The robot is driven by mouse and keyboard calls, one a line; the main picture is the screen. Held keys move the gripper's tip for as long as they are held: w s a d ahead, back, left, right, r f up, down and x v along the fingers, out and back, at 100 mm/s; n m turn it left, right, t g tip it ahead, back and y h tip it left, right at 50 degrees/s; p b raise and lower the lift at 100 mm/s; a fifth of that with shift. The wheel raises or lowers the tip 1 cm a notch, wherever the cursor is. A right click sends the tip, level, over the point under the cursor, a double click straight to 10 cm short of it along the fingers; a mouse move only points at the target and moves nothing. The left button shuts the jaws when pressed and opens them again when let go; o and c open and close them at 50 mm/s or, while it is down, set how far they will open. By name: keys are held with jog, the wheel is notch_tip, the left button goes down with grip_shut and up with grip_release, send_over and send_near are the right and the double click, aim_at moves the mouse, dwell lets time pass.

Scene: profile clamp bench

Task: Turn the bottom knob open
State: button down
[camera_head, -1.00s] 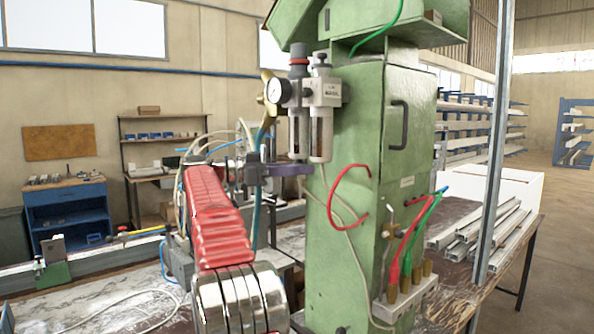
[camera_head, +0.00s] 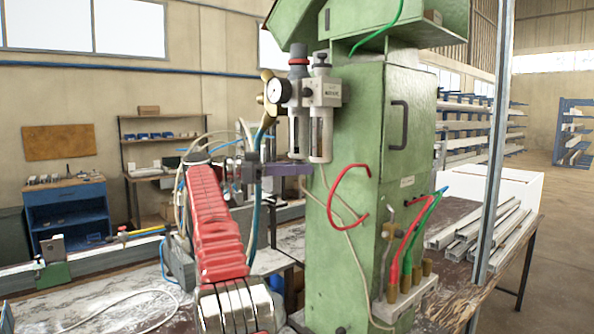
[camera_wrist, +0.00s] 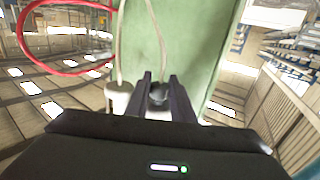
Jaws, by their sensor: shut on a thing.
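A green cabinet (camera_head: 345,200) carries an air unit with a round gauge (camera_head: 278,91) and two clear bowls, a left bowl (camera_head: 299,136) and a right bowl (camera_head: 321,136). My gripper (camera_head: 306,169) reaches in from the left, right under the bowls. In the wrist view, my gripper (camera_wrist: 158,80) has its two dark fingers closed around a small dark round knob (camera_wrist: 158,95). A pale bowl end (camera_wrist: 118,97) shows just left of the fingers. The knob itself is hidden behind my gripper in the head view.
A red hose (camera_head: 336,195) loops out from the cabinet just right of my gripper. A pale cable (camera_head: 333,205) hangs below the bowls. Red and green hoses (camera_head: 410,240) and a metal post (camera_head: 494,150) stand further right.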

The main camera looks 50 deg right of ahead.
jog(key=shift+w, duration=0.15)
jog(key=c, duration=1.7)
grip_release()
jog(key=shift+c, duration=0.2)
jog(key=shift+o, duration=1)
